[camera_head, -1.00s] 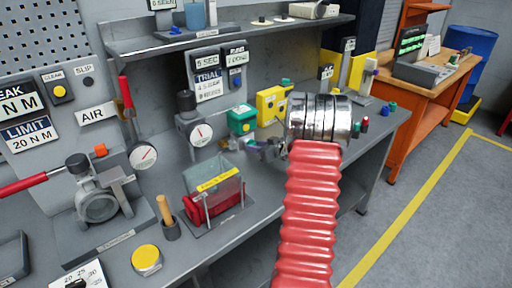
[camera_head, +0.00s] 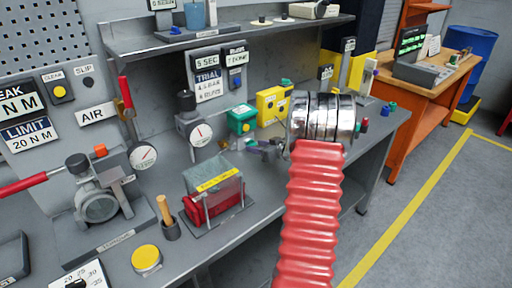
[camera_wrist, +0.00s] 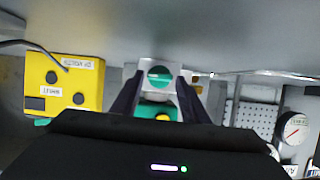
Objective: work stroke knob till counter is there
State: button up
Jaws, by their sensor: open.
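In the wrist view my gripper (camera_wrist: 157,90) is open, its two dark fingers spread. A round green knob-like part (camera_wrist: 160,76) on a pale grey fitting shows between and beyond the fingertips. A green housing with a yellow button (camera_wrist: 163,117) shows below it, also between the fingers. I cannot tell whether the fingers touch either part. In the head view the green box (camera_head: 241,120) stands at the back of the bench, left of my red ribbed arm, which hides much of the area around my gripper. No label clearly marks the stroke knob or the counter.
A yellow box (camera_head: 271,104) stands beside the green box and also shows in the wrist view (camera_wrist: 65,84). A guarded red cylinder (camera_head: 196,211), a gauge (camera_head: 200,134) and a torque unit (camera_head: 97,206) occupy the bench. A shelf (camera_head: 225,35) overhangs its back.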

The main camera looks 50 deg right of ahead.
jog(key=v, duration=1.2)
jog(key=shift+s+r, duration=0.1)
jog(key=shift+s, duration=0.15)
jog(key=w+a+r+g+h, duration=0.2)
jog(key=w+a+r+h, duration=0.4)
jog(key=a+r, duration=0.6)
jog(key=s+a+r+g+y, duration=0.1)
jog(key=s+a, duration=0.1)
jog(key=a, duration=0.5)
jog(key=s+a+g+y, duration=0.1)
jog(key=s+a, duration=0.2)
jog(key=a, duration=0.4)
jog(key=s+a+r+m+g+y, duration=0.1)
jog(key=s+a, duration=0.2)
jog(key=a, duration=0.4)
jog(key=shift+s+a+r, duration=0.1)
jog(key=shift+r, duration=0.2)
jog(key=s+a+f+n+g+y, duration=0.2)
jog(key=s+a+f+y, duration=0.2)
jog(key=s+a, duration=0.8)
jog(key=a, duration=0.3)
jog(key=shift+a+g, duration=0.2)
jog(key=shift+g, duration=0.2)
jog(key=shift+s, duration=0.15)
